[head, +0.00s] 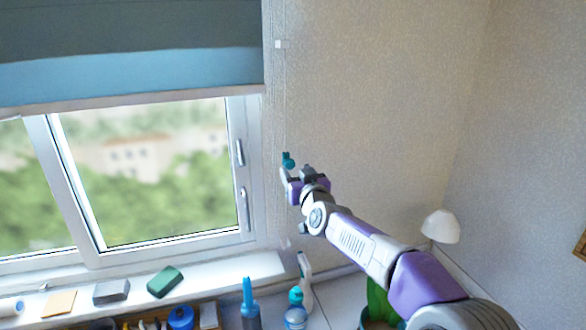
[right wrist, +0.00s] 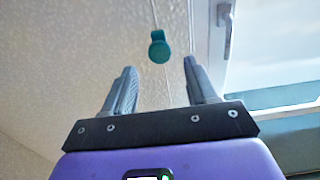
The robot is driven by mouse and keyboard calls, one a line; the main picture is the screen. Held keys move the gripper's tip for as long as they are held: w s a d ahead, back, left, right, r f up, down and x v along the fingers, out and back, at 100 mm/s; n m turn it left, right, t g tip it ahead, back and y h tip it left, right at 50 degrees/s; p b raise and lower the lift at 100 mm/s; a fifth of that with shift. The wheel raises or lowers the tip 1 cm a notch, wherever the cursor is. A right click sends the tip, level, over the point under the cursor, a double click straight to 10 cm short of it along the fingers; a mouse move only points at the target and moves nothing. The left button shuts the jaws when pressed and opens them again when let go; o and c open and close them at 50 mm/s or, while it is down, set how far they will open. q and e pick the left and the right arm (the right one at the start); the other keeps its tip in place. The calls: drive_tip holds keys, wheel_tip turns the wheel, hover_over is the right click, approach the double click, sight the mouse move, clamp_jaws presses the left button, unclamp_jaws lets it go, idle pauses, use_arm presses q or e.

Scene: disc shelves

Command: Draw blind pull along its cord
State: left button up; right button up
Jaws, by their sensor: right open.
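The blind pull is a small teal piece (head: 288,160) on a thin pale cord (head: 285,110) that runs down the wall to the right of the window. In the right wrist view the pull (right wrist: 159,47) hangs on its cord beyond the fingertips, between the two fingers' lines. My right gripper (head: 293,175) is just below the pull in the head view. Its fingers (right wrist: 157,78) are apart, with nothing between them. The blue blind (head: 130,75) covers the upper part of the window. My left gripper is not in view.
The window sill (head: 225,275) holds a green block (head: 165,281), a grey block (head: 111,291) and a tan piece (head: 59,303). Bottles (head: 296,312) stand below the arm. A white lamp (head: 441,226) is at the right. The wall around the pull is clear.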

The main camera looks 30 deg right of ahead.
drive_tip(key=shift+v, duration=1.35)
